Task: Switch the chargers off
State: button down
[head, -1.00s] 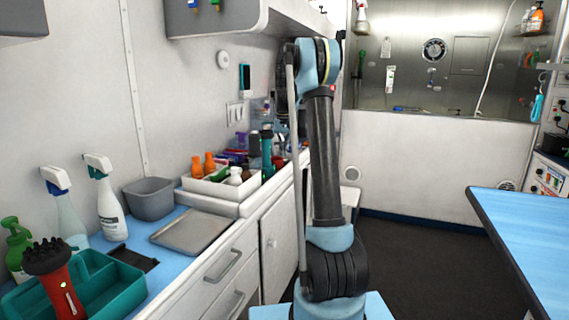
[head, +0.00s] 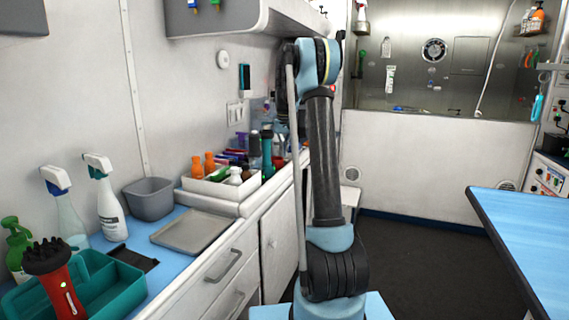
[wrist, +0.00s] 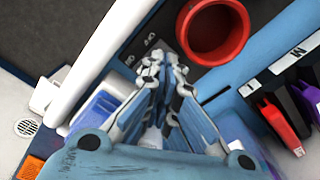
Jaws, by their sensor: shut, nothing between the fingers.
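No thing in view is clearly marked as a charger. A white switch plate (head: 235,114) is on the left wall, beyond the counter. On the right wall, dark sockets or plugs with small red spots (head: 558,113) show at the picture's edge, too small to read. In the wrist view my gripper's (wrist: 165,58) fingers are together and empty, pointing toward a dark surface with small white marks (wrist: 150,44). A red round cup (wrist: 244,25) is just right of the fingertips. In the head view my arm hides most of the gripper.
The left counter holds a teal caddy (head: 110,290), spray bottles, a grey tub (head: 150,199), a tray (head: 192,231) and a white box (head: 212,187) with bottles. A blue table (head: 520,225) stands right. Red (wrist: 280,125) and purple items are right in the wrist view. Dark floor (head: 420,250) is clear.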

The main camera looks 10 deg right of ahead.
jog(key=shift+f, duration=1.25)
dwell(1.4)
jog(key=shift+r, duration=3.5)
jog(key=shift+s, duration=0.1)
jog(key=s+r+t, duration=0.1)
jog(key=s+r, duration=0.1)
jog(key=s, duration=2.7)
jog(key=s+f, duration=0.9)
jog(key=s, duration=0.4)
jog(key=s+f+t, duration=0.1)
jog(key=s+f, duration=0.8)
jog(key=s, duration=0.4)
jog(key=shift+s+d+f, duration=0.2)
jog(key=shift+s+d, duration=0.2)
